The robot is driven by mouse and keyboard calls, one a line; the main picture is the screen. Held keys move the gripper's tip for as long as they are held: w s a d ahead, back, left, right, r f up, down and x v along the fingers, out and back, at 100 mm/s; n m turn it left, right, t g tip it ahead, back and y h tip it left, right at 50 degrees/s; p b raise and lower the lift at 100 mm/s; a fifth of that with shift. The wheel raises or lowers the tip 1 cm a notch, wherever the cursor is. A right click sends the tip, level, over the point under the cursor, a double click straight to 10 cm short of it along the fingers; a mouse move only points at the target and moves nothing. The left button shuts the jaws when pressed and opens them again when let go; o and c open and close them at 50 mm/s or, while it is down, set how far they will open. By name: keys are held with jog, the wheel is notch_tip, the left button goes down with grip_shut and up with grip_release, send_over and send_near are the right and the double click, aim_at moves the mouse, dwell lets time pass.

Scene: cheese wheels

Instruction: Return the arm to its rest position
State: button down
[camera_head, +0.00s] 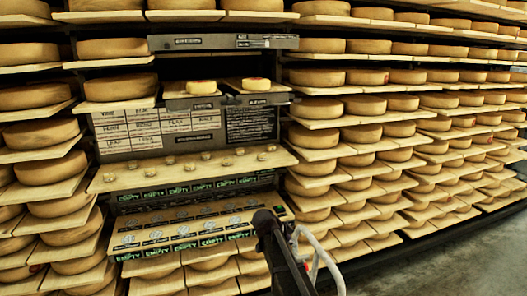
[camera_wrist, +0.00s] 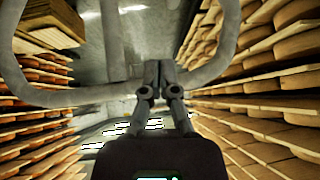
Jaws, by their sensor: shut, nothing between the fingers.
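My arm reaches up from the bottom middle of the head view, in front of the lower right corner of the sloped panel (camera_head: 190,236) with "EMPTY" labels. My gripper (camera_wrist: 158,66) shows in the wrist view with its two fingers together and nothing between them. In the head view the fingers cannot be made out clearly. A pale tubular frame (camera_head: 318,255) stands beside the arm and also curves around the gripper in the wrist view (camera_wrist: 75,97).
Shelves of cheese wheels (camera_head: 366,105) fill the wall on both sides. A wooden ledge (camera_head: 190,172) holds several small pieces. Two small yellow cheeses (camera_head: 202,87) (camera_head: 256,84) sit above it. Open floor (camera_head: 480,255) lies at the lower right.

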jog(key=s+d+f+n+g+y+b, duration=0.1)
jog(key=s+f+n+b, duration=0.4)
jog(key=s, duration=0.7)
jog(key=s+d+f+n+g+y+b, duration=0.2)
jog(key=s+d+f+n+y+b, duration=0.2)
jog(key=s+f+n, duration=0.5)
jog(key=s+f+y+b, duration=0.1)
jog(key=s+b, duration=0.1)
jog(key=s, duration=0.1)
jog(key=shift+d+f+g+y, duration=0.3)
jog(key=shift+d+f+y, duration=0.05)
jog(key=shift+f+y, duration=0.05)
jog(key=shift+s, duration=0.1)
